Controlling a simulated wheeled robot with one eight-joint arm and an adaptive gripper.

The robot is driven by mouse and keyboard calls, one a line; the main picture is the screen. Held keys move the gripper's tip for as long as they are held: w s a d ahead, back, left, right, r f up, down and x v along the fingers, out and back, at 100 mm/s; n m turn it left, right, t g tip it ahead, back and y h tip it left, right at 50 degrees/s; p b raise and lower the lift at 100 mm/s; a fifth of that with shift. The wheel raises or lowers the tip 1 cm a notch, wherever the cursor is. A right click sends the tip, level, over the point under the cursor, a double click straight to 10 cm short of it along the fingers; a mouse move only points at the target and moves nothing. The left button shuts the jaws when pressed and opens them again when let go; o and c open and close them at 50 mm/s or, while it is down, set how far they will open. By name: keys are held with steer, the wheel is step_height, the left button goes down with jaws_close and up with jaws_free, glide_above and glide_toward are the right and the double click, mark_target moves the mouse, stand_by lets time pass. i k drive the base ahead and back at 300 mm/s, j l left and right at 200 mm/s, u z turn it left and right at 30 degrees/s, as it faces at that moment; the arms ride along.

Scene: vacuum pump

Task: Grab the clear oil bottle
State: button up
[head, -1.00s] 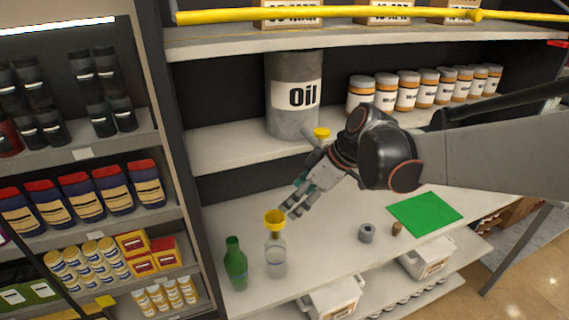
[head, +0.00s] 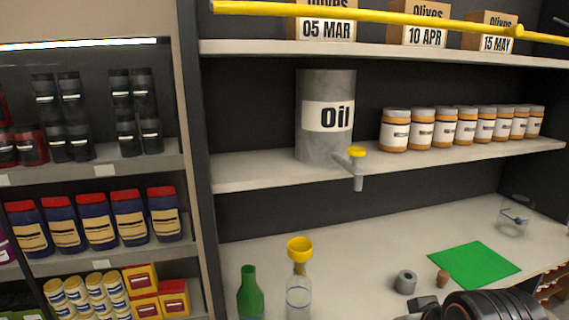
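The clear oil bottle (head: 299,296) stands upright on the worktop at the bottom of the head view, with its base cut off by the frame edge. A yellow funnel (head: 300,246) sits in its neck. A green bottle (head: 250,294) stands just left of it. Part of my arm (head: 490,306) shows at the bottom right, but my gripper's fingers are out of view. A grey oil drum (head: 325,85) with a yellow-handled tap (head: 357,165) is on the shelf above.
A grey ring-shaped part (head: 405,282), a cork (head: 442,279) and a green mat (head: 475,264) lie right of the bottles. A clear glass vessel (head: 514,216) stands at the back right. Several jars (head: 395,130) line the shelf. The worktop behind the bottles is clear.

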mark_target(299, 286)
steer(key=l+u, duration=0.1)
steer(key=u, duration=0.4)
steer(key=l+u, duration=0.15)
steer(key=l, duration=0.25)
steer(key=k+l+u, duration=0.2)
steer(key=l, duration=0.2)
steer(key=l+u, duration=0.15)
steer(key=l, duration=0.25)
steer(key=k+l+u, duration=0.2)
steer(key=l, duration=0.15)
steer(key=k+l, duration=0.1)
steer(key=l, duration=0.6)
steer(key=k, duration=0.05)
